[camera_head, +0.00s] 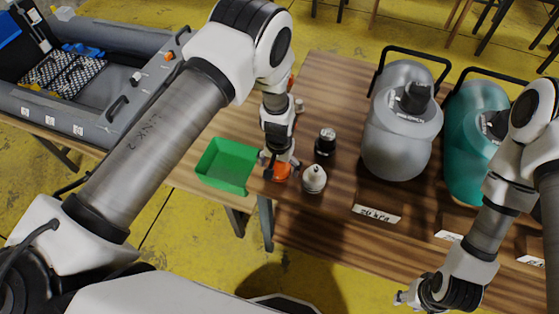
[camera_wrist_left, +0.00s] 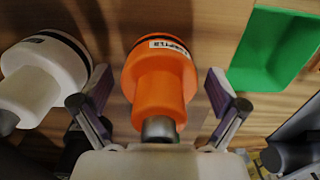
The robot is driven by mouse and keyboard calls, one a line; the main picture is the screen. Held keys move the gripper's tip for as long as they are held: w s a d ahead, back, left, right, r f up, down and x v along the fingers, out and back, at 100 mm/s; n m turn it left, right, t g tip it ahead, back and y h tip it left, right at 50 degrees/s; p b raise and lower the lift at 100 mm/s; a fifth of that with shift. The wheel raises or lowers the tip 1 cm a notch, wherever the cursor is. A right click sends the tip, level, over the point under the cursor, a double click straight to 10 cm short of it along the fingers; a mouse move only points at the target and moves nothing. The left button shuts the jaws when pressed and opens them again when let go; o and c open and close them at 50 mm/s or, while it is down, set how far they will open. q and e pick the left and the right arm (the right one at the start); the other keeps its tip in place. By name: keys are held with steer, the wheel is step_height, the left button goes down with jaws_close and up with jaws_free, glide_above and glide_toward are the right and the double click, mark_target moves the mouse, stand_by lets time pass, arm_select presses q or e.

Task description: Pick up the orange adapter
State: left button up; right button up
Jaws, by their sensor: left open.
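The orange adapter (camera_head: 281,171) stands on the wooden table, partly hidden by my left gripper in the head view. In the left wrist view the orange adapter (camera_wrist_left: 160,82) has a wide round base with a white label and a narrower neck with a grey tip. My left gripper (camera_head: 281,165) is open around it, with one finger on each side; the wrist view (camera_wrist_left: 158,92) shows gaps between the fingers and the adapter. My right gripper (camera_head: 405,297) is low at the right, away from the adapter; its jaws are too small to read.
A white adapter (camera_head: 314,179) stands close right of the orange one, and a black one (camera_head: 325,142) behind it. A green tray (camera_head: 226,166) lies to the left. A grey jug (camera_head: 402,130) and a teal jug (camera_head: 465,150) stand right. An inflatable boat (camera_head: 110,85) is at the left.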

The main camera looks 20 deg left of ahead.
arm_select(q)
steer(key=shift+s+r, duration=0.1)
steer(key=shift+s, duration=0.1)
steer(key=c, duration=1.2)
steer(key=shift+r, duration=0.1)
